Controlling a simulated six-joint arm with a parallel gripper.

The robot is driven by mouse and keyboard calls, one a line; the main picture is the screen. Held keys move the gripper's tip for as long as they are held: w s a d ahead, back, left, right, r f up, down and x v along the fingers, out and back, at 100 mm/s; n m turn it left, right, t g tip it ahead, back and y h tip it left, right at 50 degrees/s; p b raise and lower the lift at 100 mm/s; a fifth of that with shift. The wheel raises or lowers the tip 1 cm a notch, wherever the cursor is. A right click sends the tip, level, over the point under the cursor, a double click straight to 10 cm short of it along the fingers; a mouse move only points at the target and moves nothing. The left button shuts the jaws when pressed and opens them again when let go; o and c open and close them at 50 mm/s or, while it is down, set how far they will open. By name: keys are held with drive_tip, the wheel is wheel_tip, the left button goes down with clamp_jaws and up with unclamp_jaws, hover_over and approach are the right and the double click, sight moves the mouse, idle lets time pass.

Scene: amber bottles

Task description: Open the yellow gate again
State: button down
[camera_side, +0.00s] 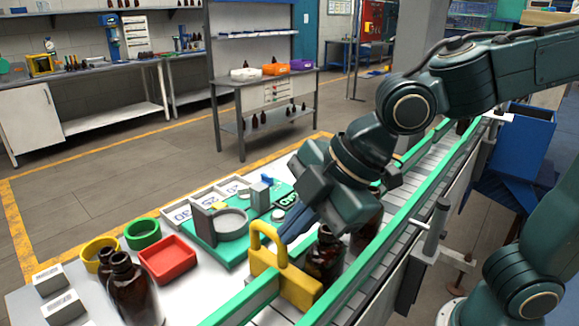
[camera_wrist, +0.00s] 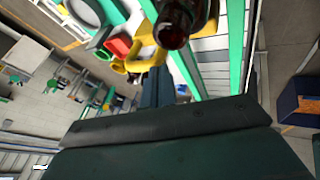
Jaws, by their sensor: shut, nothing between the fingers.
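The yellow gate (camera_side: 297,287) stands across the conveyor between the green rails, with its looped handle (camera_side: 257,236) upright at its left end. In the wrist view the yellow gate (camera_wrist: 146,48) shows near the top, beyond my fingers. My gripper (camera_side: 289,237) is shut and empty, its fingertips close beside the handle. I cannot tell whether they touch it. In the wrist view my gripper (camera_wrist: 157,78) points toward the gate. An amber bottle (camera_side: 324,258) stands on the conveyor right behind the gate, and another (camera_side: 367,230) stands farther back, partly hidden by my wrist.
Left of the conveyor are a green fixture (camera_side: 222,250), a red tray (camera_side: 167,260), a green ring (camera_side: 142,234) and a yellow ring (camera_side: 98,250). Amber bottles (camera_side: 132,287) stand at the front left, near white labelled boxes (camera_side: 62,306). A blue bin (camera_side: 520,145) is to the right.

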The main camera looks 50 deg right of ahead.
drive_tip(key=shift+w, duration=0.1)
idle(0.3)
drive_tip(key=shift+w, duration=3.45)
drive_tip(key=shift+s+a+r, duration=0.1)
drive_tip(key=shift+s+r, duration=0.1)
drive_tip(key=shift+s, duration=0.6)
drive_tip(key=s, duration=0.1)
drive_tip(key=s+r, duration=0.1)
drive_tip(key=shift+s, duration=0.35)
drive_tip(key=v, duration=0.9)
drive_tip(key=s+d+f+m+h, duration=0.1)
drive_tip(key=s+d+f+m, duration=0.3)
drive_tip(key=d+m, duration=0.3)
drive_tip(key=s+d+f+m+h, duration=0.2)
drive_tip(key=s+d+f+m, duration=0.2)
drive_tip(key=d+m, duration=0.4)
drive_tip(key=shift+d+f+m+h, duration=0.3)
drive_tip(key=shift+d+f, duration=0.35)
drive_tip(key=shift+d, duration=0.35)
